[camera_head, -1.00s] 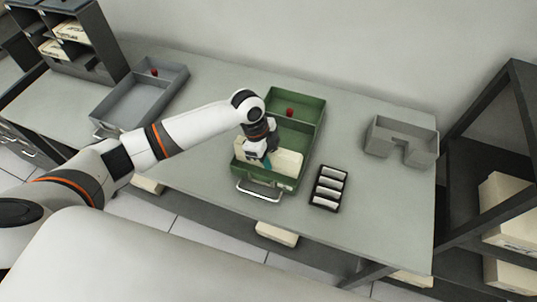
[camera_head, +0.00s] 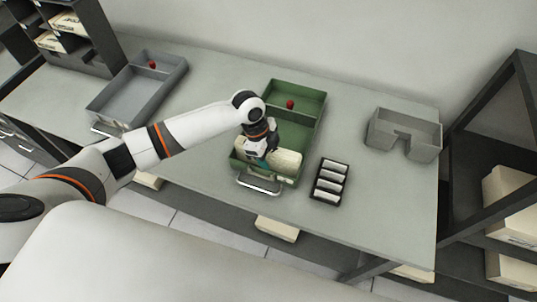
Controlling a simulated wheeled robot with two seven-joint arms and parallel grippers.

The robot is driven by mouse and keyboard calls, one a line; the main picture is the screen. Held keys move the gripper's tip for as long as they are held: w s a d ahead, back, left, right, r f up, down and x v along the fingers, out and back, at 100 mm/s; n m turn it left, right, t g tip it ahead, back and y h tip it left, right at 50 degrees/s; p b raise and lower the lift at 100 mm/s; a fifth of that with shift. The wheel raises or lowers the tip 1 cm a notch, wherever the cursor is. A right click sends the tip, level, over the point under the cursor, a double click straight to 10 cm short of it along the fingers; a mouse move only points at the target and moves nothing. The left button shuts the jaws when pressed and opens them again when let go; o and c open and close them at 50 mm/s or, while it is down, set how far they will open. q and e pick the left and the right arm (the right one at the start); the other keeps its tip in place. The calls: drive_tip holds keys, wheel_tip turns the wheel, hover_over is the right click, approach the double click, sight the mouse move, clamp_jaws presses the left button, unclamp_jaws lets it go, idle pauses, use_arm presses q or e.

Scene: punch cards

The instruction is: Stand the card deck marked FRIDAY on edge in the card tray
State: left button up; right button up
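A green card tray (camera_head: 317,128) with a wire handle stands on the grey table. A cream card deck (camera_head: 285,162) is in its front compartment, and seems to be on edge or tilted; I cannot tell which. Its marking is not readable. My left gripper (camera_head: 257,160) points down at the deck's left part, inside the tray. Its fingers are largely hidden by the wrist, so its grip is unclear. My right gripper is not in view.
A grey tray (camera_head: 103,112) stands on the left, and a black rack with several white rolls or labels (camera_head: 330,182) lies right of the green tray. A grey U-shaped bin (camera_head: 405,135) is at the right. Shelving (camera_head: 480,150) bounds the table's right side.

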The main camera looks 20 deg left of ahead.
use_arm(q)
drive_tip(key=b+v, duration=0.3)
drive_tip(key=v, duration=0.8)
drive_tip(key=shift+a+r, duration=0.15)
drive_tip(key=shift+r, duration=0.35)
